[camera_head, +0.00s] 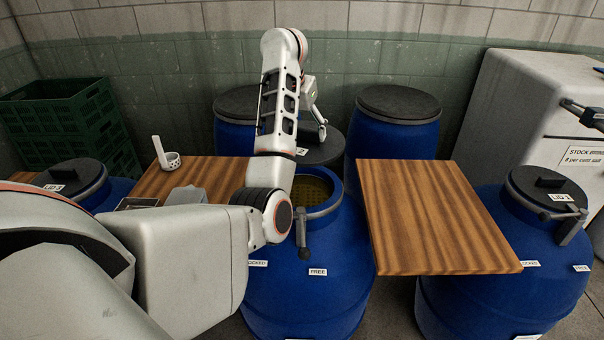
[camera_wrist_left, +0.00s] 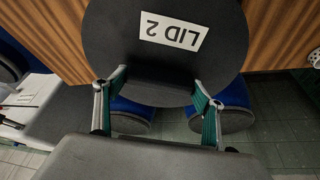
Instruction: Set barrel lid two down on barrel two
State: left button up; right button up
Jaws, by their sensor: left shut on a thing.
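Barrel lid two (camera_head: 325,152) is a dark grey disc with a raised grip and a white label, which reads LID 2 in the left wrist view (camera_wrist_left: 115,40). My left gripper (camera_head: 317,125) is shut on the lid's grip; its two fingers also show in the left wrist view (camera_wrist_left: 160,84). Barrel two (camera_head: 345,265) is the blue, open barrel in the middle. In the head view the lid appears just behind its opening, partly hidden by my arm; its height above the rim is hard to tell. A dark lever (camera_head: 303,238) hangs at the barrel's front, nearer the FREE label than the other label.
Wooden boards flank the barrel at left (camera_head: 215,175) and right (camera_head: 430,215). Lidded barrels stand at far left (camera_head: 118,190) and right (camera_head: 500,265), others (camera_head: 392,140) behind by the wall.

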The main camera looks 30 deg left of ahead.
pick_arm(q)
notch_tip(320, 180, down, 14)
jog(key=shift+r, duration=0.2)
pick_arm(e)
jog(key=shift+w+a+r, duration=0.15)
jog(key=shift+a+r, duration=0.05)
jog(key=shift+a, duration=0.1)
pick_arm(q)
jog(key=shift+f+b, duration=0.2)
jog(key=shift+b, duration=0.2)
pick_arm(e)
jog(key=shift+f, duration=0.25)
pick_arm(q)
jog(key=shift+f, duration=0.1)
pick_arm(e)
jog(key=shift+a, duration=0.1)
